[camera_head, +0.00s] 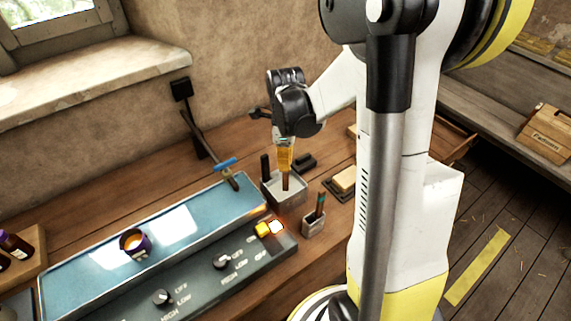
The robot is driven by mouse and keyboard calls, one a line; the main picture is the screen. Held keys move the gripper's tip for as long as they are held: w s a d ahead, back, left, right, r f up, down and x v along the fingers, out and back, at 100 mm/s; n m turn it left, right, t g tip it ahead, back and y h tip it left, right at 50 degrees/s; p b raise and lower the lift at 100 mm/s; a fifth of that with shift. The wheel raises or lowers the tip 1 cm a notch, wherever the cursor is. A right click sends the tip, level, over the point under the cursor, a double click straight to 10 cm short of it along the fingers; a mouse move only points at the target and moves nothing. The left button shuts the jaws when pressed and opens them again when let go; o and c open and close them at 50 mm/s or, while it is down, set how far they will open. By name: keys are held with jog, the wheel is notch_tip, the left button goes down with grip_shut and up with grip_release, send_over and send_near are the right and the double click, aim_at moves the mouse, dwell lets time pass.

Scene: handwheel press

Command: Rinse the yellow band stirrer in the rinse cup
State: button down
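My gripper (284,150) hangs over the workbench with its fingers pointing down. It appears closed around the upper part of a thin brown stirrer (285,182). The fingers hide most of the stirrer's top, and its band is not clear. The stirrer's lower end is over or inside an open grey square cup (296,193), which looks like the rinse cup. Whether the tip is in liquid cannot be told. A smaller grey holder (314,226) stands in front to the right, with a dark stick (320,203) with coloured bands in it.

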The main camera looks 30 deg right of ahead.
jog(key=shift+r+p, duration=1.35)
jog(key=shift+r, duration=0.9)
